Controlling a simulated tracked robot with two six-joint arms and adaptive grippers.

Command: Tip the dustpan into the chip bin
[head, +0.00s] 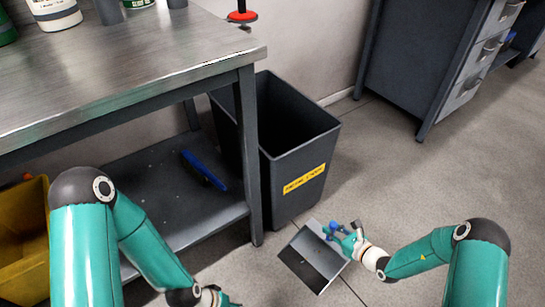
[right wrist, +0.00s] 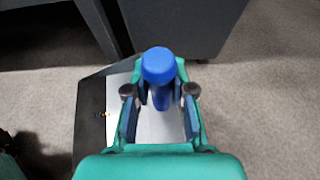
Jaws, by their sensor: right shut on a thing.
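The dustpan (head: 325,257) is a grey metal pan with a dark area and a blue handle. My right gripper (head: 343,238) is shut on its handle, and the pan is in front of the chip bin, apart from its opening. In the right wrist view, the blue handle (right wrist: 158,68) stands between the fingers, with a few small specks at the pan's left side. The chip bin (head: 298,190) is dark grey, open-topped and upright, with a yellow label. My left gripper (head: 218,298) is at the bottom edge, partly cut off; its fingers are unclear.
A steel workbench (head: 150,60) with a lower shelf (head: 160,195) stands left of the bin, its leg close to the bin. A blue brush-like thing (head: 203,170) lies on the shelf. A yellow container (head: 22,240) is at far left. Floor right of the bin is clear.

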